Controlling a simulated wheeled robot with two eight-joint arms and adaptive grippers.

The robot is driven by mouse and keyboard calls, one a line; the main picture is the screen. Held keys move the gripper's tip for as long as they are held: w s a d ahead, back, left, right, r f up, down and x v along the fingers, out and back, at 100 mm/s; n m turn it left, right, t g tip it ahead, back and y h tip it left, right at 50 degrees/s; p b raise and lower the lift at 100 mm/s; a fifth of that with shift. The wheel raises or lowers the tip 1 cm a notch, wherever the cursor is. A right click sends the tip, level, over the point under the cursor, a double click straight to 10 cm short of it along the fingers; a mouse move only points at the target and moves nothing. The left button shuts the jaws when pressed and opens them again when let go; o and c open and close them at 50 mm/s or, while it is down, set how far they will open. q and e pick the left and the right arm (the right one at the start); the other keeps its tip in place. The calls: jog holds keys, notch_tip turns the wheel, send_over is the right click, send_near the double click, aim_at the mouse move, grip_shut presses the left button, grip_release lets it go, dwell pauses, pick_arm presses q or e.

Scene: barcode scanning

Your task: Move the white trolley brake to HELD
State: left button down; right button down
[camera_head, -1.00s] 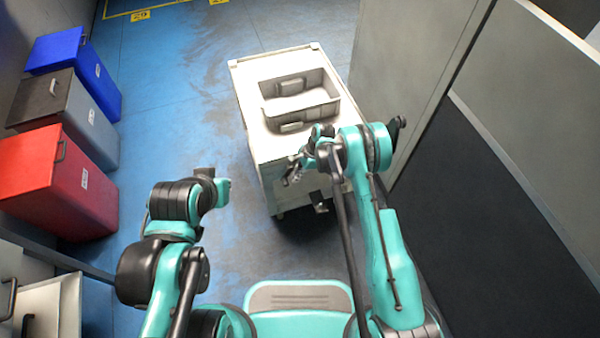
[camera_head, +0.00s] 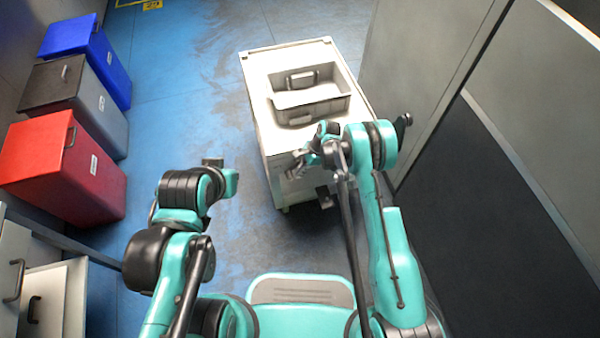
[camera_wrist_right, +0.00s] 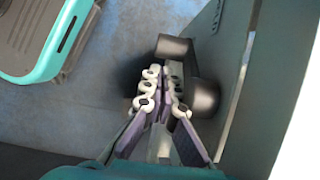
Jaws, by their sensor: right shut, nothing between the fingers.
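The white trolley (camera_head: 253,92) stands in front of me, with a grey open bin (camera_head: 330,108) on its top. A small black part (camera_head: 325,195) shows low at its near end; I cannot tell whether it is the brake or where that is set. My right gripper (camera_head: 297,168) is at the trolley's near end, above and left of that part. In the right wrist view the gripper's fingers (camera_wrist_right: 160,90) are shut and empty, in front of dark rounded parts (camera_wrist_right: 203,97); contact is unclear. My left arm is on the left, but its gripper fingers do not show.
Blue (camera_head: 88,55), grey (camera_head: 75,95) and red (camera_head: 62,165) bins line the left. A grey panel (camera_head: 425,75) stands close on the trolley's right. Drawers (camera_head: 50,295) are at the lower left. Blue floor (camera_head: 185,110) is clear between bins and trolley.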

jog(key=d+f+p+v, duration=0.1)
jog(key=d+p+v, duration=0.1)
jog(key=v, duration=0.7)
jog(key=shift+w+r+p, duration=0.25)
jog(key=shift+w+p, duration=0.05)
jog(key=shift+w, duration=0.05)
jog(key=s+d+r+n+t+h, duration=0.1)
jog(key=s+d+r+n+t, duration=0.2)
jog(key=r, duration=1.1)
jog(key=s+d+r+n+t+h, duration=0.1)
jog(key=s+d+r+n, duration=0.3)
jog(key=r, duration=0.9)
jog(key=s+d+r+n+t+h, duration=0.1)
jog(key=s+d+r+n+t, duration=0.1)
jog(key=s, duration=0.7)
jog(key=s+d+r+n+t+h, duration=0.1)
jog(key=s+d+r+n, duration=0.3)
jog(key=s, duration=0.6)
jog(key=d+n+t, duration=0.1)
jog(key=d, duration=0.1)
jog(key=shift+d+r+t, duration=0.25)
jog(key=shift+d+t, duration=0.05)
jog(key=shift+d, duration=0.1)
